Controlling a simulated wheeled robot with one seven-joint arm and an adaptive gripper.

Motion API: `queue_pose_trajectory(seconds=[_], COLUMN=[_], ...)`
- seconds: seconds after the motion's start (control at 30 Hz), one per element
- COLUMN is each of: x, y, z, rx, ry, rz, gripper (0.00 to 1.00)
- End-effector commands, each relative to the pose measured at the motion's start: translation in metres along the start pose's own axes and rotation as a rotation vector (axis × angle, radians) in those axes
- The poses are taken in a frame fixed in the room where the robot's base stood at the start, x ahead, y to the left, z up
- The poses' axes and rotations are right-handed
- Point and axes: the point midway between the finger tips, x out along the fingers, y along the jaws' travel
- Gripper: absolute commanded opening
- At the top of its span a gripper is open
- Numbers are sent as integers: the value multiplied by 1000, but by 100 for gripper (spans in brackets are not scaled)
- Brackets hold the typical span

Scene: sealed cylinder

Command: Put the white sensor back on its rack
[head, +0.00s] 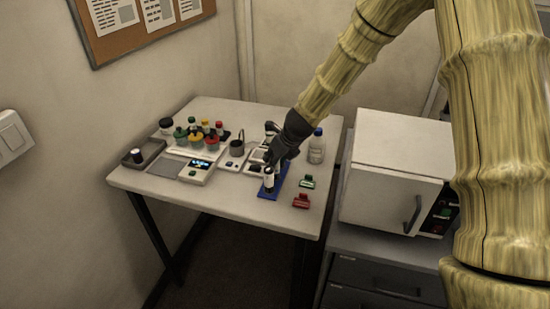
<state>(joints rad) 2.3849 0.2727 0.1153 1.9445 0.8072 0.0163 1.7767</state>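A blue rack (283,182) lies along the front right of the table. A small white cylinder with a dark top (269,179), which looks like the white sensor, stands upright at the rack's near end. I cannot tell whether it is seated in the rack or just above it. My dark gripper (268,162) reaches down from the upper right and is right over this cylinder's top. The fingertips are small and partly hidden, so I cannot see whether they hold it.
Left of the rack stand a scale-like device with a lit display (198,171), a grey cup (237,147), several colour-capped bottles and a dark tray (143,154). A clear bottle (317,147), a green clip (307,182) and a red clip (301,201) are right. A white oven (395,170) stands beside the table.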

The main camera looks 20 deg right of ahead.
Motion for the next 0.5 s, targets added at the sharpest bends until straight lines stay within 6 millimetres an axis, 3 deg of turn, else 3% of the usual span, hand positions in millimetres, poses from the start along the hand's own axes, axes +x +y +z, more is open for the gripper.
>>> queue_pose_trajectory(seconds=[0.33,0.37,0.4,0.5], x=[2,2,2,2], y=[0,0,0,0], z=[-1,-1,-1,-1], rx=[0,0,0,0], ry=[0,0,0,0], rz=[0,0,0,0], gripper=[0,31,36,36])
